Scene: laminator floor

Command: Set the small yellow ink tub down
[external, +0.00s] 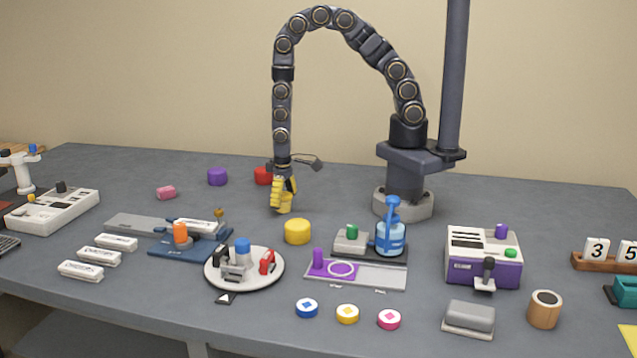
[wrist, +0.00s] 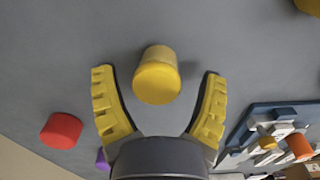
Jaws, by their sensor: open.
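The small yellow ink tub (wrist: 158,76) stands on the grey table between the two yellow fingers of my gripper (wrist: 158,72) in the wrist view. A gap shows on each side of it, so the open fingers are apart from it. In the external view, my gripper (external: 282,197) hangs low over the table, pointing down. The small tub (external: 285,209) shows there only in part, at the fingertips. A larger yellow tub (external: 297,232) stands in front of it, and part of that tub shows at the wrist view's top right corner (wrist: 309,5).
A red tub (external: 262,176) stands behind my gripper, with a purple tub (external: 217,177) and a pink piece (external: 166,193) to the left. A blue stand (external: 190,246) with an orange knob lies front left. A round white tray (external: 244,281) is in front. Bare table surrounds the tub.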

